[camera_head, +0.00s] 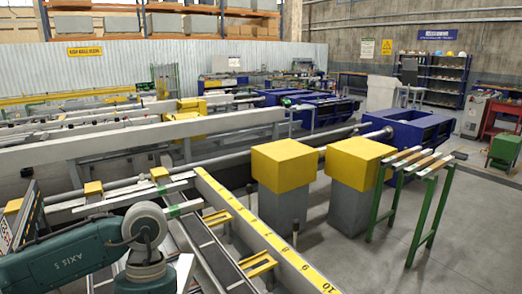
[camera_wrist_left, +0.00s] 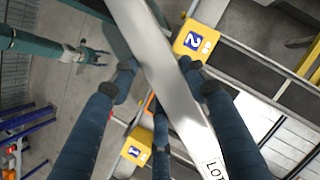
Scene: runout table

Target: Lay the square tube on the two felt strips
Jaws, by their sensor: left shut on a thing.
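In the left wrist view a bright silver square tube (camera_wrist_left: 165,75) runs from the top to the lower right, with a white "Lot" label (camera_wrist_left: 214,169) at its lower end. My left gripper (camera_wrist_left: 162,88) is shut on the tube, its dark blue fingers on either side of it. In the head view my left arm shows at the lower left, but I cannot make out its gripper. My right gripper (camera_wrist_left: 93,57) is small at the upper left of the wrist view, apart from the tube, its fingers seemingly spread. I cannot clearly identify the felt strips in either view.
Yellow plates numbered 2 (camera_wrist_left: 190,43) and 1 (camera_wrist_left: 136,152) lie below the tube. A yellow scale rail (camera_head: 245,216) edges the runout table. Two yellow-topped grey blocks (camera_head: 284,162) (camera_head: 359,162) and a green trestle (camera_head: 432,207) stand right. Floor is open at lower right.

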